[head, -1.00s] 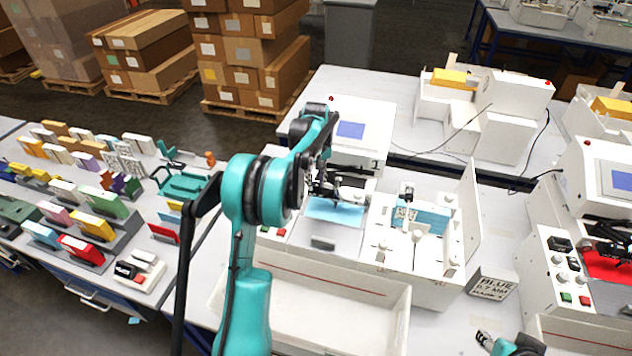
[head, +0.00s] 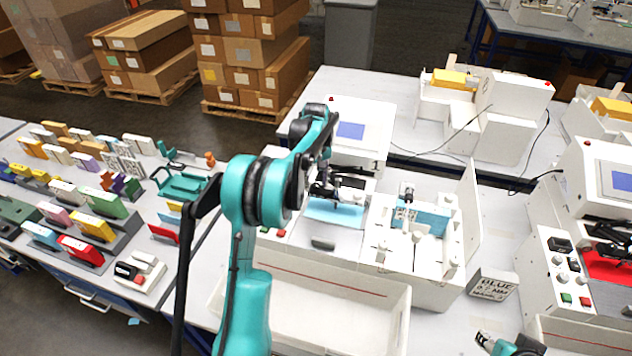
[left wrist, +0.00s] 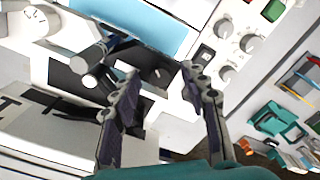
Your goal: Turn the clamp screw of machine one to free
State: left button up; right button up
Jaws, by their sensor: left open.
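Machine one (head: 355,113), white with a blue screen and a "1" on its side, stands at the middle of the table. A light blue sheet (head: 335,213) lies on its bed, under a dark pen carriage (head: 350,183). My left gripper (head: 322,188) is at the carriage, above the back of the sheet. In the left wrist view its two fingers (left wrist: 160,70) are apart, with part of the dark carriage beyond the gap. Dark cylinders with pale ends (left wrist: 84,72) show left of the fingers; I cannot tell whether one is the clamp screw. My right gripper (head: 484,340) is low at the bottom edge.
A white tray (head: 385,322) lies in front of machine one. A white unit with a blue part (head: 425,218) stands to its right. Control knobs (left wrist: 250,43) lie close right of the left fingers. Another plotter (head: 610,170) stands at far right.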

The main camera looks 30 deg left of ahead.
aim_at(316, 184)
pick_arm(q)
notch_tip(316, 184, up, 12)
dwell(0.5)
dwell(0.3)
jog(key=s+d+f+m+t+b, duration=0.1)
jog(key=s+d+m+t+b, duration=0.35)
jog(key=s+d, duration=0.75)
jog(key=s+d+f+m+t+b, duration=0.1)
jog(key=s+d+f+m+b, duration=0.2)
jog(key=s+f, duration=0.5)
jog(key=s+d+f+m+t+b, duration=0.1)
jog(key=s+d+f+m+b, duration=0.2)
jog(key=s+d+f+b, duration=0.2)
jog(key=s+f+b, duration=0.1)
jog(key=s+f, duration=0.2)
jog(key=s, duration=0.1)
jog(key=shift+d+t, duration=0.35)
jog(key=shift+d, duration=0.05)
